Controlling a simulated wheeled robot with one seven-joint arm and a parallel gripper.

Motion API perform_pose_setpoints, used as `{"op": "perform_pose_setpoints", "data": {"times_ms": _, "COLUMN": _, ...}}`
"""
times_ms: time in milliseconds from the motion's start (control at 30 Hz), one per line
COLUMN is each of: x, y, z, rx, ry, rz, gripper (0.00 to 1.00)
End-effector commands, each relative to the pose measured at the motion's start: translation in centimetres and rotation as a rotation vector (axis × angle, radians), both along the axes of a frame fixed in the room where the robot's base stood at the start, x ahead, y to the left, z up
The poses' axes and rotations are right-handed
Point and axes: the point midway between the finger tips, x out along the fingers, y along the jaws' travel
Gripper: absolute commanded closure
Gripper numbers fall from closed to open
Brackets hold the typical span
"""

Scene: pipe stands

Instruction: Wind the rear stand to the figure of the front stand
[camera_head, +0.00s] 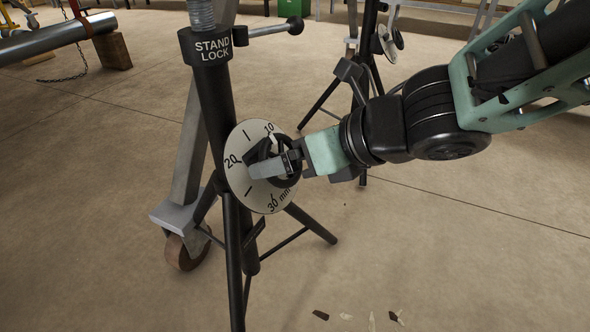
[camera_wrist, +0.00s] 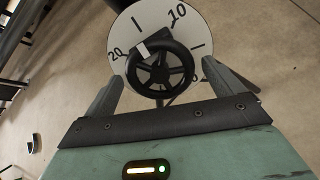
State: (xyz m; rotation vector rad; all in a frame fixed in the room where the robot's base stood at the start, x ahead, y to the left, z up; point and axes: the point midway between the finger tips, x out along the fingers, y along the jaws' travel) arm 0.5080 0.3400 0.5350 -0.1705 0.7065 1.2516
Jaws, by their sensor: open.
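The near stand (camera_head: 232,215) is a black tripod with a collar marked "STAND LOCK". It carries a round white dial (camera_head: 237,183) with 10, 20 and 30 mm marks. A black spoked handwheel (camera_wrist: 160,68) sits in front of the dial. Its white tab (camera_wrist: 142,50) points between the 20 and the plain tick towards 10. My gripper (camera_head: 264,161) is open at the handwheel, one finger on each side of it in the wrist view. I cannot tell whether the fingers touch the rim. A second stand (camera_head: 351,72) with its own dial (camera_head: 387,43) is farther back; its reading is too small to tell.
A lock lever with a ball knob (camera_head: 294,26) sticks out right of the near stand's collar. A grey post with a caster (camera_head: 186,250) stands just behind. A large pipe (camera_head: 45,42) lies at upper left. Flat scraps (camera_head: 371,320) lie on otherwise clear floor in front.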

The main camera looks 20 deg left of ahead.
Motion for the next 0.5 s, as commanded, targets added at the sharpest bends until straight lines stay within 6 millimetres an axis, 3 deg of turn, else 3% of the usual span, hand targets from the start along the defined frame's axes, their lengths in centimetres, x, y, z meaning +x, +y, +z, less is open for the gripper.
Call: {"op": "perform_pose_setpoints", "data": {"times_ms": 500, "x": -0.7, "y": -4.3, "z": 3.3, "rx": 0.002, "ry": 0.0, "rz": -0.002, "gripper": 0.07}}
